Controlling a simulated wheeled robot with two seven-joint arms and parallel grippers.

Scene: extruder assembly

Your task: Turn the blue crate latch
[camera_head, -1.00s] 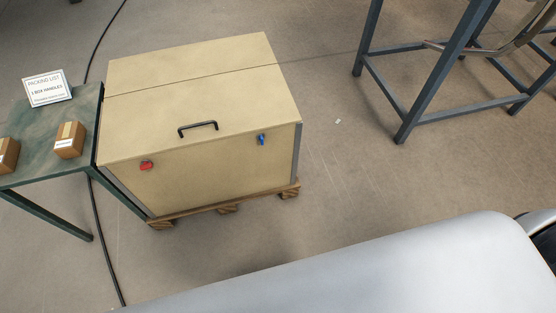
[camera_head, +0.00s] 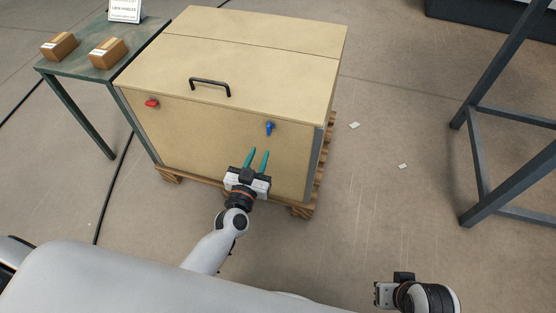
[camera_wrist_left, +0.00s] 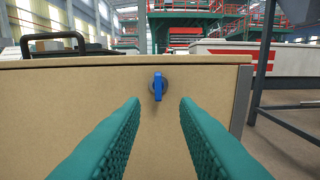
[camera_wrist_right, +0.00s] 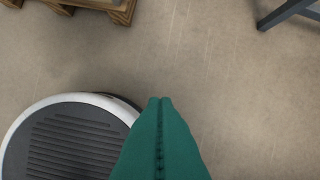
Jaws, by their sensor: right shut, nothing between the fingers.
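The blue latch (camera_head: 270,128) is on the upper right of the front face of the closed wooden crate (camera_head: 215,128). In the left wrist view the blue latch (camera_wrist_left: 158,87) hangs upright on a round grey base, centred ahead of my fingers. My left gripper (camera_head: 257,158) is open with green fingers, in front of the crate and a little below the latch, apart from it. Its fingers (camera_wrist_left: 160,105) frame the latch with nothing between them. My right gripper (camera_wrist_right: 160,102) is shut and empty over the floor; its body shows at the lower right of the head view.
A red latch (camera_head: 152,103) is on the crate's front left, and a black handle (camera_head: 210,86) is on its lid. The crate stands on a wooden pallet (camera_head: 302,211). A green table (camera_head: 85,65) with small boxes stands left. A dark metal frame (camera_head: 480,150) stands right.

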